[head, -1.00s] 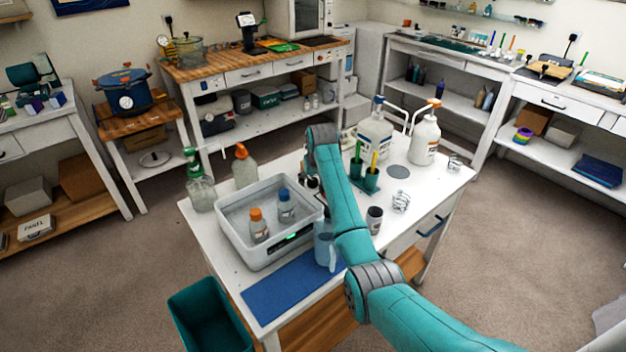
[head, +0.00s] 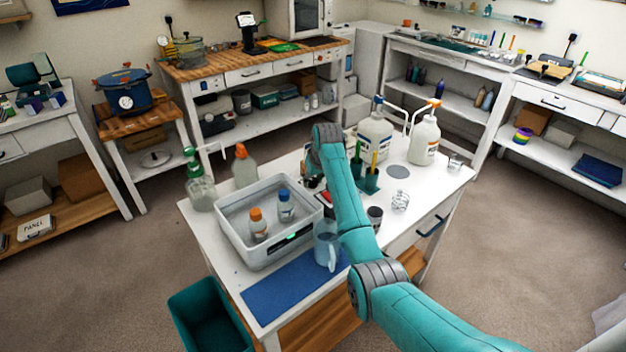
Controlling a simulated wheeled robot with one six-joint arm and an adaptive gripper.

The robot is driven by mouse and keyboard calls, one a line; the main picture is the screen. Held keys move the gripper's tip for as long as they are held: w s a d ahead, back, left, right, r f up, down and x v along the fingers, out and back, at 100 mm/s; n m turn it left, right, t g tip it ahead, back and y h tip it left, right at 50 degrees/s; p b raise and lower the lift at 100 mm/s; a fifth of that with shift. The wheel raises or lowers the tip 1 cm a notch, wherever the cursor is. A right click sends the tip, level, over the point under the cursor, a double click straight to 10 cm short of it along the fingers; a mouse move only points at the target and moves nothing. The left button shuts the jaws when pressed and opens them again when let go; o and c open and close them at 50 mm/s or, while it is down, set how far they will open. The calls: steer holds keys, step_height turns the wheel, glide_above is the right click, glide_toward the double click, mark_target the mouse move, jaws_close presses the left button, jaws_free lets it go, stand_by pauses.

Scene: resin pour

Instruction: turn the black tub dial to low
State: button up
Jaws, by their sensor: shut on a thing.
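The grey tub (head: 232,236) stands on the white workbench, with two capped bottles inside and a lit green display (head: 291,241) on its front wall. I cannot make out its black dial. My teal arm reaches over the bench, and its wrist bends down beyond the tub's right end. My gripper (head: 312,182) shows only as small dark parts beside the tub's right rim, partly behind my forearm. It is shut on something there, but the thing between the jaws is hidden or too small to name.
A blue-grey jug (head: 327,250) stands close to the tub's front right corner, by a blue mat (head: 290,288). Spray bottles (head: 200,187) stand behind the tub. A green holder (head: 368,182), a dark cup (head: 374,217) and white pump jugs (head: 424,138) stand right of my arm.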

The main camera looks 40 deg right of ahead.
steer(key=n, duration=0.2)
steer(key=n+y, duration=0.1)
steer(key=n, duration=0.1)
steer(key=shift+d+y, duration=0.2)
steer(key=shift+y, duration=0.1)
steer(key=shift+n+g+y, duration=0.3)
steer(key=shift+n+y, duration=0.3)
steer(key=shift+n, duration=1.2)
steer(key=o, duration=1.1)
steer(key=v, duration=1.2)
steer(key=shift+w+d, duration=0.1)
steer(key=shift+d, duration=0.05)
